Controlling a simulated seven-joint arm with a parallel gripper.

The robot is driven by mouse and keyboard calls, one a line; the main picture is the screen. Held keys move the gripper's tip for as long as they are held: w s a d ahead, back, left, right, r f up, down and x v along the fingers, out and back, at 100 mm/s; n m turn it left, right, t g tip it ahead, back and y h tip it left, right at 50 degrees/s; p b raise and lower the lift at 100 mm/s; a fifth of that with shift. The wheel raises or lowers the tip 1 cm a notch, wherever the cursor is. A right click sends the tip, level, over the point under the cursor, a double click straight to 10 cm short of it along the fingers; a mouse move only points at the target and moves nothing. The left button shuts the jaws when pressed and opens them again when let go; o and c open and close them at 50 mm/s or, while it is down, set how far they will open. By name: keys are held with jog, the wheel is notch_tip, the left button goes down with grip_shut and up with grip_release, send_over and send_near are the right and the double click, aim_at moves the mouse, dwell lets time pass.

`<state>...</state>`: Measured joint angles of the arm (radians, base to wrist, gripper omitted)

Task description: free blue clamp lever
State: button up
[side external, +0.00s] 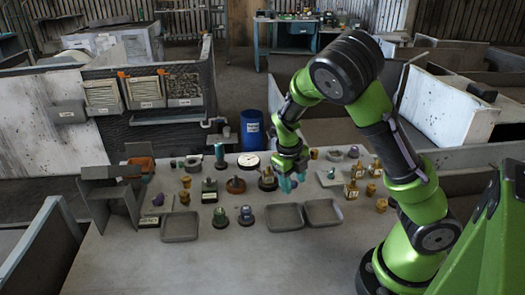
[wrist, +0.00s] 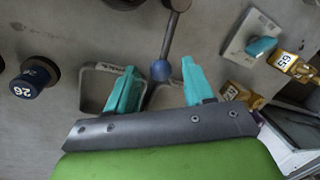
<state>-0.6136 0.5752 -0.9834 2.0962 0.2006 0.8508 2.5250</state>
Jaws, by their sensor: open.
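A grey lever rod with a blue ball end (wrist: 160,71) shows in the wrist view, running up to a dark round part at the top edge. My gripper (wrist: 158,82) is open, its two teal fingers on either side of the ball in the picture; I cannot tell whether they are at its height. Nothing is seen clamped between them. A blue-teal lever piece (wrist: 262,46) also lies on a pale square plate (wrist: 250,35) to the right. In the side view my gripper (side external: 288,181) hangs over the table's middle, and its fingers hide what is behind them.
Grey trays stand at the front, one left (side external: 180,224) and two nearer the gripper (side external: 285,218), (side external: 323,212). Yellow numbered parts (side external: 351,190) crowd the right. The table's front is clear.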

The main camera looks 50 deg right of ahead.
jog(key=a+r, duration=0.3)
jog(key=r, duration=1.3)
jog(key=shift+w, duration=0.3)
jog(key=s+a+f+n+t+y, duration=0.15)
jog(key=a+n, duration=0.25)
jog(key=n, duration=0.7)
jog(key=s+a+f+n+y, duration=0.1)
jog(key=a+f+n+y, duration=0.2)
jog(key=n, duration=0.7)
jog(key=s+a+r+n+t, duration=0.4)
jog(key=s+r+n+t, duration=0.2)
jog(key=n, duration=0.7)
notch_tip(320, 180, up, 2)
jog(key=shift+s+a+r, duration=0.15)
jog(key=shift+s+r, duration=0.05)
jog(key=shift+s, duration=1)
